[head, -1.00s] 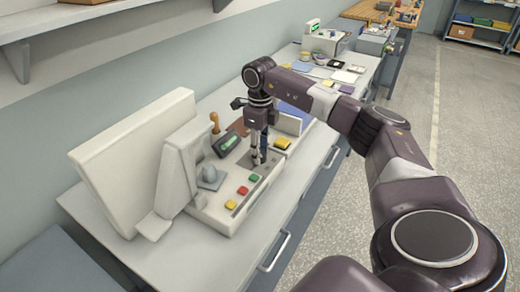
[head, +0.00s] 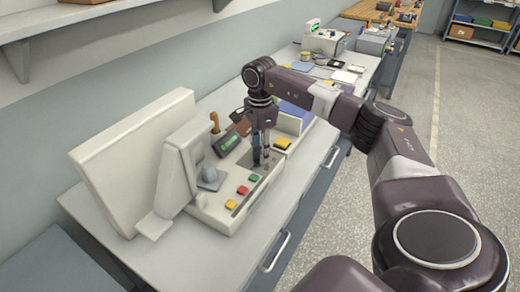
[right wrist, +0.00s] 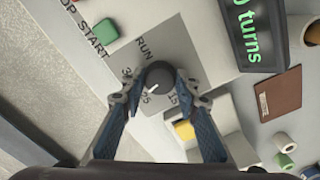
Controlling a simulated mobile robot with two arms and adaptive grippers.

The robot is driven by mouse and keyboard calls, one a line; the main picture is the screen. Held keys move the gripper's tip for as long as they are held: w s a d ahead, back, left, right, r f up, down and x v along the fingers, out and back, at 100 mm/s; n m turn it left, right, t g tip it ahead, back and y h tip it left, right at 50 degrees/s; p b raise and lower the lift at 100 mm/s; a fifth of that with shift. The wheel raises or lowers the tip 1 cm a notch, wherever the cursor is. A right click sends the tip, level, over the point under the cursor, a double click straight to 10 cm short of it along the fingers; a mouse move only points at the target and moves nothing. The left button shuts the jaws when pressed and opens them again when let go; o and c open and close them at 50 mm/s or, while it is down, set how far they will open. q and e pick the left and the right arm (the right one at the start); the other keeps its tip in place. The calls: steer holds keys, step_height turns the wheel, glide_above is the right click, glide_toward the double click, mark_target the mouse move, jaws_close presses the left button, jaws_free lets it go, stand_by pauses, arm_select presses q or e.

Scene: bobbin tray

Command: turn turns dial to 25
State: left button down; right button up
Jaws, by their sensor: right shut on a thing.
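The turns dial (right wrist: 160,75) is a dark round knob on a grey plate with printed numbers, on the front panel of the winding machine (head: 218,214). In the right wrist view its white pointer mark faces down-left, toward the "25" label. My right gripper (head: 261,162) points down at the panel and is shut on the dial, one finger on either side of it in the right wrist view (right wrist: 162,92). In the head view the fingers hide the dial. The display (right wrist: 250,35) shows green text ending in "0 turns"; its left part is cut off. My left gripper is out of view.
A green button (head: 253,178), a red button (head: 242,190) and a yellow button (head: 230,203) lie near the dial.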

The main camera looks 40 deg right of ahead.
steer(key=shift+w+d+r+n, duration=0.1)
steer(key=shift+n, duration=1.4)
steer(key=o, duration=1.2)
steer(key=shift+c, duration=0.2)
step_height(320, 180, up, 12)
